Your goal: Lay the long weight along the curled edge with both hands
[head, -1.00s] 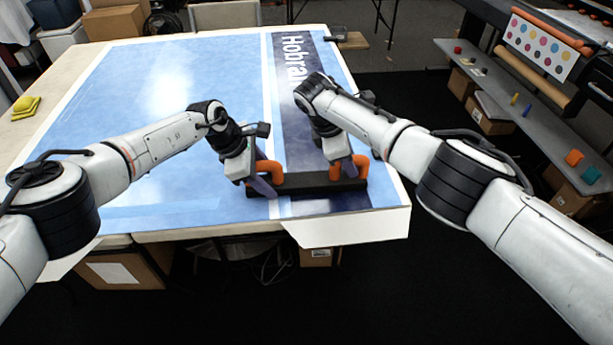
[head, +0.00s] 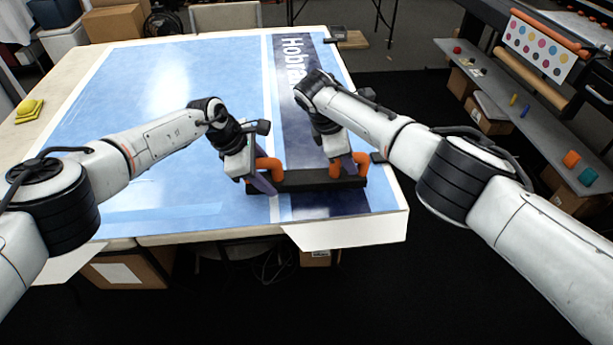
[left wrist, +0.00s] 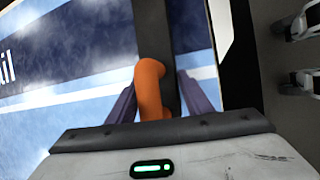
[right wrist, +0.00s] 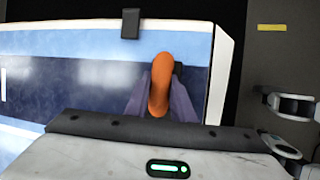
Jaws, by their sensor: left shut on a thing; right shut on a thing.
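The long weight (head: 305,181) is a black bar with two upright orange handles, lying crosswise near the front right of the printed film (head: 160,120). My left gripper (head: 262,180) is shut on the left handle; this orange handle (left wrist: 149,90) stands between the purple fingers in the left wrist view. My right gripper (head: 346,168) is shut on the right handle, and this handle (right wrist: 160,85) also shows in the right wrist view. The bar looks level and close above the film; I cannot tell whether it touches. The film's white front edge (head: 345,232) sticks out past the table front.
A small black block (head: 378,157) sits at the film's right edge. Yellow pads (head: 29,108) lie on the table at left. A shelf with small coloured items (head: 525,110) and a printer stand at right. The blue film surface left of my grippers is clear.

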